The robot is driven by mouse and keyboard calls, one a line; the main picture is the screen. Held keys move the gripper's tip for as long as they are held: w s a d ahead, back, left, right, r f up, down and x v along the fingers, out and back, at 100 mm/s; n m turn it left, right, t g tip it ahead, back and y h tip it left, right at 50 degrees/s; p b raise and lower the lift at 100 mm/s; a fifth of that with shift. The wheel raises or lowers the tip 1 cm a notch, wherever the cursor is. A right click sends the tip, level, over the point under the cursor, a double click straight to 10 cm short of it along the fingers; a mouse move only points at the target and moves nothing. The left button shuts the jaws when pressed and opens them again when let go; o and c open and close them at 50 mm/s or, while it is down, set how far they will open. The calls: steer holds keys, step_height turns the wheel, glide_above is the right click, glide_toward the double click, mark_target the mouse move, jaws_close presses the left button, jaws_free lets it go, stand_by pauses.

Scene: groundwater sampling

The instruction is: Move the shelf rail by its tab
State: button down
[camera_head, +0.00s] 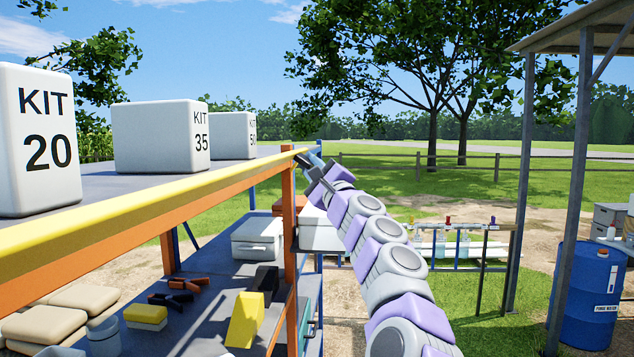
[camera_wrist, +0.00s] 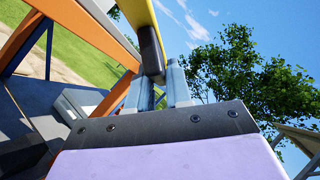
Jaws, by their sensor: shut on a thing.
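The yellow shelf rail (camera_head: 150,193) runs along the front edge of the upper shelf, above an orange beam. Its far end reaches my gripper (camera_head: 311,162). In the wrist view the rail's yellow end (camera_wrist: 138,14) comes down from the top, with a dark tab (camera_wrist: 151,50) under it. My gripper (camera_wrist: 163,80) has its two grey-blue fingers on either side of the tab's lower end and is shut on it. The tab's lowest part is hidden between the fingers. In the head view the tab (camera_head: 302,159) is small and partly covered by the gripper.
White boxes KIT 20 (camera_head: 40,140), KIT 35 (camera_head: 160,137) and KIT 50 (camera_head: 233,136) stand on the upper shelf behind the rail. An orange post (camera_head: 289,215) is close left of my arm. The lower shelf (camera_head: 220,290) holds several items.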

steer(key=shift+s+a+f+m+t+h+b, duration=0.15)
steer(key=shift+f+m+t+h+b, duration=1)
steer(key=shift+m, duration=1.3)
steer(key=shift+w+a+f+m+t+h+b, duration=0.1)
steer(key=shift+f+m+t+h+b, duration=0.45)
steer(key=shift+m+t+h+b, duration=1.35)
steer(key=shift+s+a+f+m+t+h+b, duration=0.15)
steer(key=shift+f+m+t+h+b, duration=0.95)
steer(key=shift+m, duration=1.85)
steer(key=shift+r+m+h, duration=0.1)
steer(key=shift+m+h, duration=0.6)
steer(key=shift+h, duration=0.55)
steer(key=c, duration=1.5)
jaws_free()
steer(key=o, duration=0.4)
steer(key=shift+a, duration=0.4)
steer(key=shift+w+d, duration=0.1)
steer(key=shift+d, duration=0.25)
